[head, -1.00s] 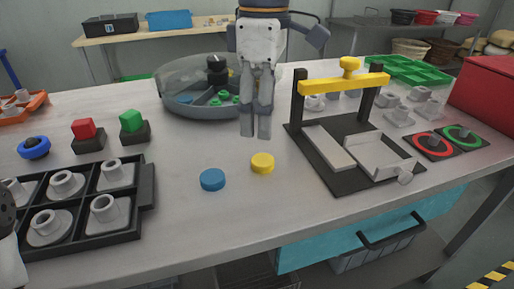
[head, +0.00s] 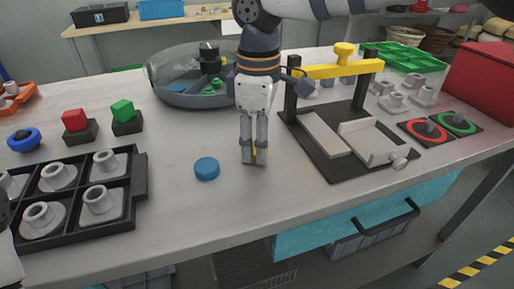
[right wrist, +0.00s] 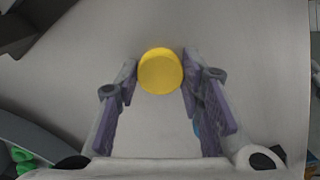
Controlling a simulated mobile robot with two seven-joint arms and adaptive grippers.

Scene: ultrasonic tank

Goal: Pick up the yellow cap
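The yellow cap (right wrist: 160,71) lies on the table. In the right wrist view it sits between the fingertips of my right gripper (right wrist: 159,80), close to both fingers; I cannot tell whether they touch it. In the head view the right gripper (head: 254,158) points straight down over the cap, with its tips at about table height. Only a thin strip of yellow (head: 256,152) shows between the fingers; the rest of the cap is hidden. The right gripper is open around the cap. Only a piece of my left arm shows at the left edge.
A blue cap (head: 207,169) lies just left of the right gripper. A black fixture with a yellow bar (head: 335,70) stands close on the right. A round tank (head: 165,85) is behind, and a black tray (head: 140,190) is at left. The table in front is clear.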

